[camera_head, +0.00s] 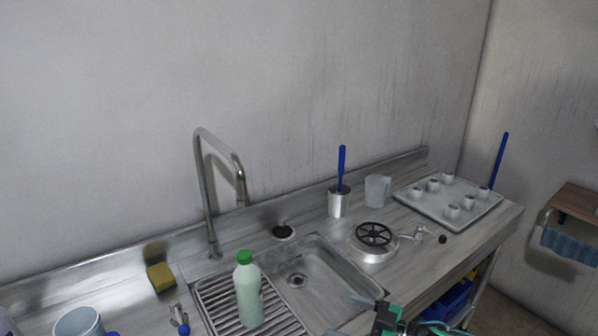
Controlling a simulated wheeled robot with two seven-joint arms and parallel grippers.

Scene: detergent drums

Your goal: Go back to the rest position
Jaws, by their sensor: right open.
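My right gripper (345,315) shows at the bottom edge, right of centre, as grey fingers on a green and black body. It is open, with no object seen between its fingers. It is in front of the sink basin (340,267), close to the counter's front side. The rest of my right arm is cut off by the frame. My left gripper is not in view.
A green-capped bottle (248,292) stands on the ribbed drainboard (215,296), left of my right gripper. A tall tap (204,190), a round burner-like fixture (373,240), a cup (377,190) and a tray (420,197) of small cups also stand on the counter.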

